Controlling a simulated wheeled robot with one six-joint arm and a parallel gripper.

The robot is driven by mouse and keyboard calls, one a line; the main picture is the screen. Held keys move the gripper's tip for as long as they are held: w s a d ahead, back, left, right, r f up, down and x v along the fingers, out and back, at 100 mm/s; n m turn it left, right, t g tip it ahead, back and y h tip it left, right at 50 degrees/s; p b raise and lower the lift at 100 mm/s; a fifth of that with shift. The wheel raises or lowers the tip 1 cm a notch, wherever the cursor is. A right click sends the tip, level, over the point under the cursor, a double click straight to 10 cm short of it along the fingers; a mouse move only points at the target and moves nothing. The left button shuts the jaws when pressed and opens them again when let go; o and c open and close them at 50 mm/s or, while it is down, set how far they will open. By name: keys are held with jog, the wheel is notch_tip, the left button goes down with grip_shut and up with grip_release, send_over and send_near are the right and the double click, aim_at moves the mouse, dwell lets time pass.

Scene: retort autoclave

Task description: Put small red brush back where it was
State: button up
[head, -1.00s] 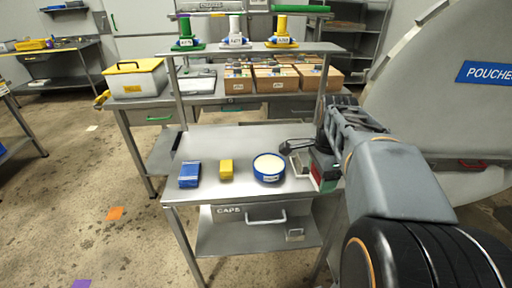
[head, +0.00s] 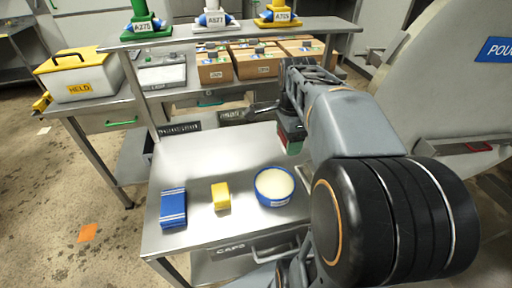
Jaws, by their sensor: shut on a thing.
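My gripper (head: 286,108) is over the back right part of the steel table (head: 222,160), below the raised shelf. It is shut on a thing. A small block with red and green faces, which I take for the small red brush (head: 291,138), shows just below it and seems to hang above the table top. My wrist hides much of the brush and the grip. A blue round tub with pale contents (head: 274,188) stands in front of it on the table. A yellow block (head: 221,196) and a blue pack (head: 173,207) lie to the left.
A raised shelf (head: 240,32) with green, white and yellow labelled stands crosses behind. Cardboard boxes (head: 255,66) and a yellow-lidded HELD box (head: 80,75) stand on the back bench. A large grey rounded machine body (head: 440,80) is at the right. The table's left rear is clear.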

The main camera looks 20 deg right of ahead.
jog(key=w+a+f, duration=0.2)
jog(key=w+f, duration=0.1)
jog(key=w, duration=0.4)
jog(key=b, duration=0.1)
send_over(259, 156)
jog(key=f, duration=0.5)
jog(key=shift+s, duration=0.25)
jog(key=shift+w+f, duration=0.3)
jog(key=shift+f, duration=0.15)
jog(key=shift+f+b, duration=0.35)
jog(key=shift+f, duration=1.1)
jog(key=shift+f, duration=0.15)
jog(key=o, duration=0.9)
notch_tip(259, 156, up, 12)
jog(key=shift+r+p, duration=0.15)
jog(key=shift+p, duration=1.05)
jog(key=shift+a, duration=0.15)
